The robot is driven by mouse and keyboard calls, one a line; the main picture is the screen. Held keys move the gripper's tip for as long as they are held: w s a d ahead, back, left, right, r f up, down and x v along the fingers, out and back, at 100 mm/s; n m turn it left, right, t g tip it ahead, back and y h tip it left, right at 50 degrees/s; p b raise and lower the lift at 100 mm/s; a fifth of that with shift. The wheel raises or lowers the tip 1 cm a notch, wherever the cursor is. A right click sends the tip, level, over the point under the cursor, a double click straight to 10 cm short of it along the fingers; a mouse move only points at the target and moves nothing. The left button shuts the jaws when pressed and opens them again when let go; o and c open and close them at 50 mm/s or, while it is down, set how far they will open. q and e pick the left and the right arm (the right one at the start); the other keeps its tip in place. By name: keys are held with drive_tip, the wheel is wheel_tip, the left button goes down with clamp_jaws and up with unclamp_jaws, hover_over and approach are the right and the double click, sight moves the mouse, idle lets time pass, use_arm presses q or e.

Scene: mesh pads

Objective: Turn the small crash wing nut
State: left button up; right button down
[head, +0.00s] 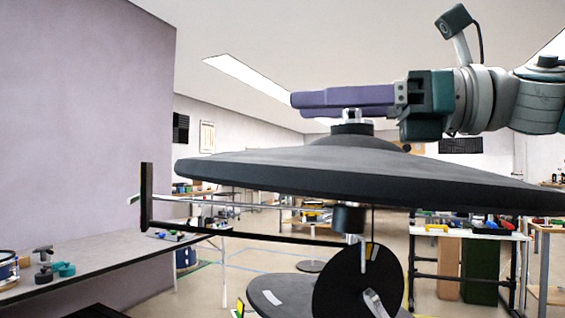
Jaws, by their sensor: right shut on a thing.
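A dark, wide crash cymbal (300,172) spans the middle of the head view, seen nearly edge-on from slightly above. A black felt or sleeve (352,129) sits on its centre dome. The small silvery wing nut (352,115) is just above that, partly hidden by the purple fingers. My right gripper (302,106) comes in from the right, its fingers lying level over the cymbal's centre and shut on the wing nut. How the wings are turned cannot be seen. My left gripper is not in view.
Below the cymbal are a black holder (348,219), a thin black bar (240,236) and dark round pads (358,284). A grey bench (100,262) with small teal and dark parts stands at left by a plain wall. Workbenches with tools stand behind at right.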

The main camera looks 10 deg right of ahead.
drive_tip(key=g, duration=0.1)
drive_tip(key=n+g, duration=0.1)
drive_tip(key=n+g+y, duration=0.1)
drive_tip(key=shift+s+a+b, duration=0.15)
drive_tip(key=shift+s+b, duration=0.1)
drive_tip(key=shift+b, duration=0.1)
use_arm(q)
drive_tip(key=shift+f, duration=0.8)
use_arm(e)
drive_tip(key=shift+s+n+g, duration=0.2)
drive_tip(key=shift+n+g, duration=0.5)
drive_tip(key=shift+g, duration=0.4)
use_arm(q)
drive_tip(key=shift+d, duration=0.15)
use_arm(e)
drive_tip(key=shift+y, duration=0.3)
drive_tip(key=shift+c, duration=1.4)
unclamp_jaws()
drive_tip(key=d, duration=0.3)
drive_tip(key=d+b, duration=0.1)
drive_tip(key=d, duration=0.2)
drive_tip(key=s+d, duration=0.1)
drive_tip(key=d, duration=0.2)
drive_tip(key=shift+d, duration=0.3)
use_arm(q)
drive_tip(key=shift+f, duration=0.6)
use_arm(e)
drive_tip(key=shift+d, duration=0.1)
